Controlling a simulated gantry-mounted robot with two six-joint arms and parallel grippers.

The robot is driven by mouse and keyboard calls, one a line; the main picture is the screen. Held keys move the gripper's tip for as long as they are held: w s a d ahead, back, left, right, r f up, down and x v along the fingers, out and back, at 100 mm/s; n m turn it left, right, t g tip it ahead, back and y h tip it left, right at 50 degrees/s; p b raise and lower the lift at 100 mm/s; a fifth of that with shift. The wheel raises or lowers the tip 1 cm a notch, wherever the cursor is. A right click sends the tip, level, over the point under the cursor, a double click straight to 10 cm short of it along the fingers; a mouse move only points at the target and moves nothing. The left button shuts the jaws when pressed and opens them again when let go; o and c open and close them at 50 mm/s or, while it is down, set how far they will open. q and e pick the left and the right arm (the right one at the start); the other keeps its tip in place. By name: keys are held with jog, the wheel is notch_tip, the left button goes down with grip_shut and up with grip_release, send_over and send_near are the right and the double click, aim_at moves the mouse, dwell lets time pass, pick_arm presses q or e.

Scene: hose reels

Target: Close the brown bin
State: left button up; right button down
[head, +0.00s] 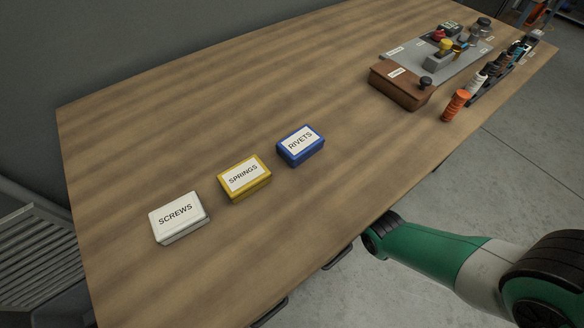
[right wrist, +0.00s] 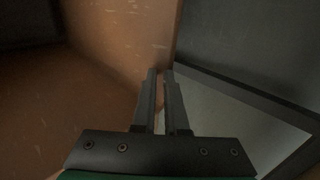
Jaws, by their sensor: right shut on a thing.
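In the right wrist view, large worn brown panels (right wrist: 120,35) fill the left and top, with a darker brown area at the far left. They may belong to the brown bin; I cannot tell its whole shape. My right gripper (right wrist: 159,72) is shut on the edge of the brown panel, its two fingers close together. The fingertips hide the exact grip. In the head view, my right gripper is out of sight, and only a green and white arm shows below the table's front edge. A small brown lidded box (head: 398,91) with a dark knob stands on the table. My left gripper is not in view.
The wooden table (head: 330,65) holds a white SCREWS box (head: 179,218), a yellow SPRINGS box (head: 245,178) and a blue RIVETS box (head: 301,146). Orange spools (head: 456,105) and a grey tray stand at the back right. Dark handles (head: 338,257) stick out from the table's front edge.

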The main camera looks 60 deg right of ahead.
jog(key=p+v, duration=0.7)
jog(key=shift+s, duration=0.2)
jog(key=shift+r, duration=0.15)
jog(key=shift+a, duration=0.1)
